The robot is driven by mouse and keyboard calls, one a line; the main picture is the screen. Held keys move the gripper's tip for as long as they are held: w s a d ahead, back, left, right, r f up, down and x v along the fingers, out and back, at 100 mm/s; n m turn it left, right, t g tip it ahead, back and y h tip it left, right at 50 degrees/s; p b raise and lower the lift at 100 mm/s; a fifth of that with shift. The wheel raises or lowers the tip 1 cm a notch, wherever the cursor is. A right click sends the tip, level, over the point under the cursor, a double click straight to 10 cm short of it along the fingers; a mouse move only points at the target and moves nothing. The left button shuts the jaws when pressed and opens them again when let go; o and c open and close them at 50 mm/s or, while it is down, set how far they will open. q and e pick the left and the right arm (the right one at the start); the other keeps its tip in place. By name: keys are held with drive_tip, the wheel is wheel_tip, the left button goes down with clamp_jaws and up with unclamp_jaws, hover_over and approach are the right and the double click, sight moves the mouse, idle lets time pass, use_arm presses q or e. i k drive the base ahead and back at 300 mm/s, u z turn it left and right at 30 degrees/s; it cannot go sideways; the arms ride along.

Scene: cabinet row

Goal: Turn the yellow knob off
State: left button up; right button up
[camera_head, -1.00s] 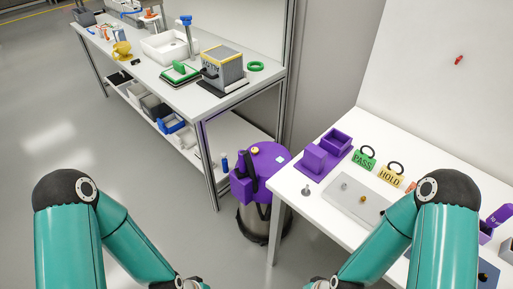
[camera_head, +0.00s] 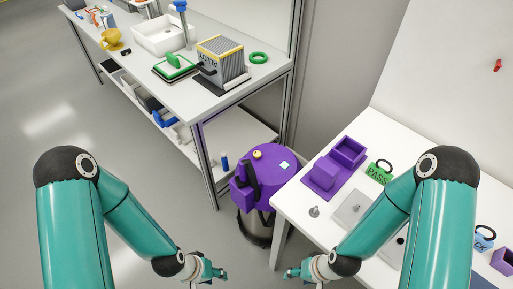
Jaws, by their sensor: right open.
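A small yellow knob (camera_head: 257,154) sits on the purple lid (camera_head: 278,180) of a drum-shaped machine between the two tables. In the earlier view, another small yellowish knob showed on the grey plate (camera_head: 349,215) on the right table; my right arm now covers that spot. My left gripper (camera_head: 220,273) is low in the picture, left of the drum, over the floor; its finger gap is too small to judge. My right gripper (camera_head: 291,273) is open, below and right of the drum, near the right table's front corner. Both are apart from the knob on the lid.
The right table (camera_head: 290,205) holds a purple block holder (camera_head: 324,173), a grey peg (camera_head: 314,211) and a green PASS tag (camera_head: 378,173). The left bench (camera_head: 205,98) carries a white bin (camera_head: 163,38) and a grey box (camera_head: 221,60). Floor at left is clear.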

sight(256, 154)
drive_tip(key=z, duration=0.05)
drive_tip(key=k, duration=1.1)
drive_tip(key=u, duration=0.45)
drive_tip(key=i, duration=1.2)
drive_tip(key=u, duration=0.55)
drive_tip(key=i, duration=1)
drive_tip(key=z, duration=0.35)
